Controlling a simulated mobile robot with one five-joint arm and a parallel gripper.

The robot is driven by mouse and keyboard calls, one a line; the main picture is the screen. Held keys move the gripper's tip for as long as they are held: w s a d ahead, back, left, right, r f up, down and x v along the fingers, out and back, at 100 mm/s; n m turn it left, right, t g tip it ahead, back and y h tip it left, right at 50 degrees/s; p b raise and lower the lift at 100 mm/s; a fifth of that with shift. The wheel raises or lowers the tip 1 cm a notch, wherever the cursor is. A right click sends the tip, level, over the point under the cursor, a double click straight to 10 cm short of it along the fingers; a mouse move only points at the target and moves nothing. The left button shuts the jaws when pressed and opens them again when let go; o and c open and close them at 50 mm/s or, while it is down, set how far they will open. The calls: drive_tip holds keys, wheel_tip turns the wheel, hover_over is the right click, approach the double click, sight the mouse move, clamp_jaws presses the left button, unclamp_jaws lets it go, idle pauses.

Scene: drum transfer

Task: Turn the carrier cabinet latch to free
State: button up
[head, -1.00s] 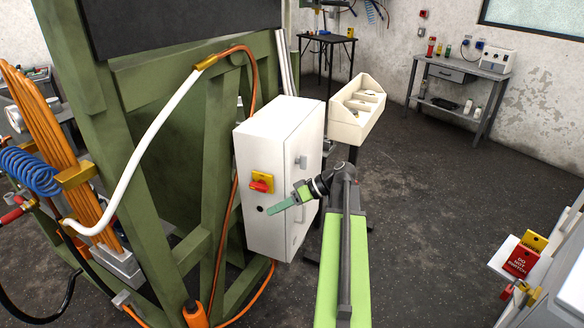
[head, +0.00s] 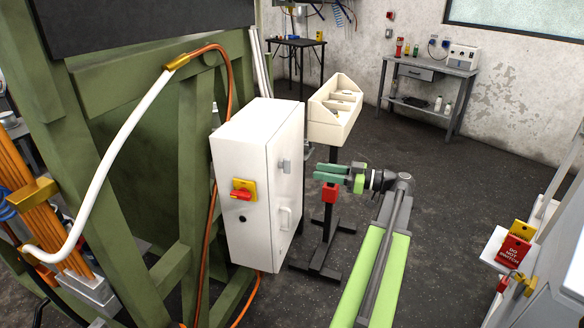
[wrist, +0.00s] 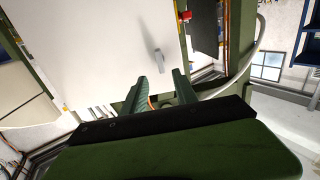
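The white carrier cabinet (head: 240,200) stands left of centre in the head view. A small grey latch (head: 284,167) sits on its right-hand door face, above a pale pull handle (head: 285,218). In the wrist view the grey latch (wrist: 158,60) shows on the white door, beyond and between the fingertips. My gripper (head: 318,172) is right of the door, at about the latch's height, with its green fingers pointing at it. The fingers (wrist: 160,80) are apart with nothing between them, and appear clear of the latch.
A red-and-yellow rotary switch (head: 243,190) is on the cabinet's left-hand face. A red block (head: 330,192) on a dark floor stand is just below my gripper in the picture. A cream bin (head: 335,110) stands behind. A green frame (head: 185,150) borders the cabinet.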

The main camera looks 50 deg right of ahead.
sight(290, 167)
drive_tip(key=x, duration=1)
drive_tip(key=shift+w, duration=0.1)
drive_tip(key=shift+c, duration=0.3)
clamp_jaws()
